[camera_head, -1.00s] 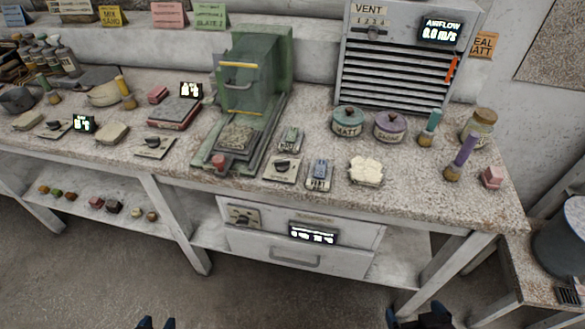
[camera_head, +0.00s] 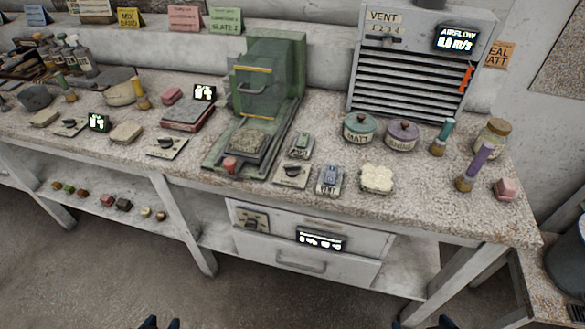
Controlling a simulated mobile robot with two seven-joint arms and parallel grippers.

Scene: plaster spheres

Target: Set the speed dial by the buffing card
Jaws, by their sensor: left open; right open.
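Several plates with dark dials show in the head view: one at the front of the bench right of the green press (camera_head: 291,175), one left of the press (camera_head: 166,147), one further left (camera_head: 69,127), and one on the drawer cabinet below (camera_head: 250,219). I cannot tell which is the speed dial. Cards stand along the back: yellow (camera_head: 130,18), pink (camera_head: 184,19), green (camera_head: 226,20). An orange one (camera_head: 498,55) is on the wall. Which is the buffing card is unclear. My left gripper (camera_head: 160,323) and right gripper (camera_head: 422,323) are open at the bottom edge, well short of the bench.
The green press (camera_head: 268,75) and the grey vent cabinet (camera_head: 410,70) rise from the bench. Lidded jars (camera_head: 359,128), upright brushes (camera_head: 474,168) and a pale cloth-like pad (camera_head: 377,179) crowd the right. The bench's front edge and legs stand before me; the floor is open.

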